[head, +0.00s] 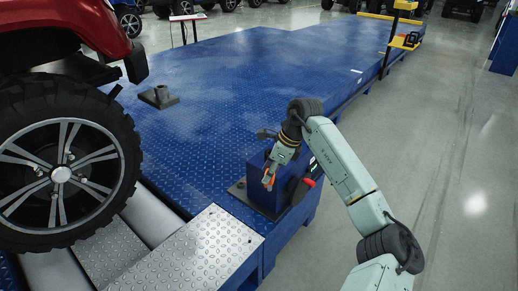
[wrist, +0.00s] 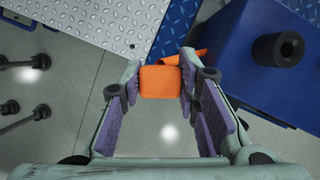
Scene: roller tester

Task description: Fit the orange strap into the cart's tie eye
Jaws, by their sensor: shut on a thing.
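My gripper (head: 268,176) is shut on the orange strap (wrist: 160,82), near the blue post at the deck's front right edge. In the wrist view, my gripper (wrist: 160,76) has the strap's block-like orange part between its two purple-padded fingertips. A flatter orange piece lies just behind, toward the right finger. In the head view only a little of the strap (head: 267,180) shows at the fingertips. I cannot make out the cart or its tie eye for certain in either view.
The blue post (head: 262,190) stands close by my gripper; in the wrist view its blue box (wrist: 235,45) bears a black cylinder (wrist: 278,48). A red vehicle's wheel (head: 65,165) rests at left. A silver tread plate (head: 190,258) lies in front. Grey floor is clear at right.

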